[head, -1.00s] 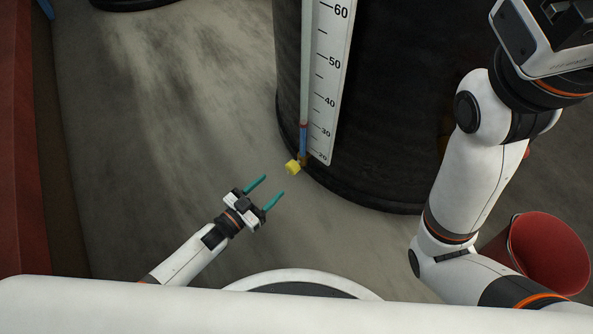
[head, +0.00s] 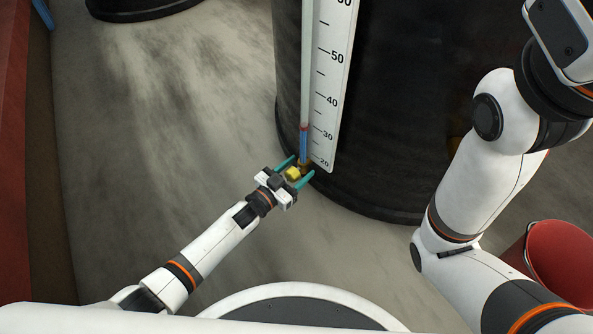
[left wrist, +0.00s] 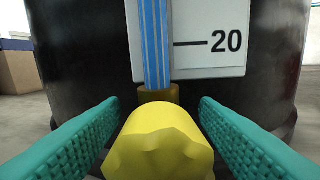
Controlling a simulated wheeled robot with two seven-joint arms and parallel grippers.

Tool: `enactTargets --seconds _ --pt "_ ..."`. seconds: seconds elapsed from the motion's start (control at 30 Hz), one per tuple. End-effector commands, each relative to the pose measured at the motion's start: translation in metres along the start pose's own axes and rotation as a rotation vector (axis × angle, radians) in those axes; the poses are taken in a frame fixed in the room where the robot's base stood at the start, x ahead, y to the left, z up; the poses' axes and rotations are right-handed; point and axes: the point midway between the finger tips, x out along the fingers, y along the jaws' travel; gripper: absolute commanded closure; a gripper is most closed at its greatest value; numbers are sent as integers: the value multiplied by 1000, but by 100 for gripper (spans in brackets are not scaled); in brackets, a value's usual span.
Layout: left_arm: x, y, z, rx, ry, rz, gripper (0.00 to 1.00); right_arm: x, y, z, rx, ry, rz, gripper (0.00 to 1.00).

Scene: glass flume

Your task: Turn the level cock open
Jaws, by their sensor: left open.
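The level cock has a yellow knob (head: 292,174) at the foot of the sight tube, low on the black tank. In the left wrist view the yellow knob (left wrist: 160,142) fills the lower middle, with a brass fitting (left wrist: 158,94) behind it. My left gripper (head: 300,167) is open, with one teal finger on each side of the knob. In the left wrist view a gap shows on both sides, so the fingers look clear of it. The sight tube (head: 305,110) holds blue liquid at its lower end. My right gripper is not clearly seen.
The black tank (head: 400,120) stands right behind the cock, with a white scale (head: 333,80) beside the tube. A red bucket (head: 560,262) stands on the floor at the right. The floor to the left is clear.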

Motion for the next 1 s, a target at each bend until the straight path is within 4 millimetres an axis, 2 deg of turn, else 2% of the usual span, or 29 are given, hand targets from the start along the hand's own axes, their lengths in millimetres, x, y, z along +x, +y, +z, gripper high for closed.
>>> enactTargets --seconds 0.07,0.33,0.47,0.6,0.73,1.0 --pt "0 0 0 0 0 0 44 0 0 0 0 0 0 64" --pt "0 0 0 0 0 0 87 0 0 0 0 0 1 64" --pt "0 0 2 -30 1 -1 88 5 -1 -2 0 0 0 64" --pt "0 1 5 -209 1 -1 88 20 -4 -7 0 1 0 64" --pt "0 1 2 -340 0 0 88 24 -5 -8 0 0 1 64" --pt "0 1 0 -374 -3 0 88 23 -5 -8 0 0 1 64"
